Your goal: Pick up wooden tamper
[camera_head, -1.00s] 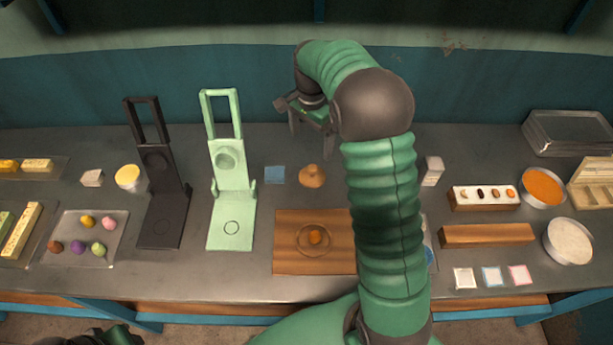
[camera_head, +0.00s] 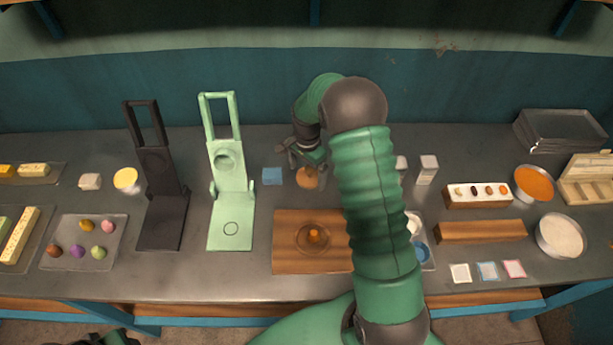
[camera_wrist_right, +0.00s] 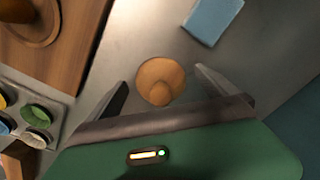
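The wooden tamper (camera_head: 307,180) is a round, light-brown piece with a knob, standing on the grey counter behind the wooden board (camera_head: 290,261). My right gripper (camera_head: 303,163) is low over it from behind. In the right wrist view the tamper (camera_wrist_right: 158,75) shows between the two spread fingers of the open gripper (camera_wrist_right: 161,80), with a gap on each side. My own arm hides part of the counter just right of the tamper. Only dark parts of my left gripper (camera_head: 106,338) show at the bottom left edge; its fingers cannot be made out.
A blue square (camera_head: 272,176) lies just left of the tamper. A pale green press (camera_head: 232,190) and a black press (camera_head: 160,200) stand farther left. The board holds a round wooden piece (camera_head: 313,236). Small cartons (camera_head: 428,169) stand to the right.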

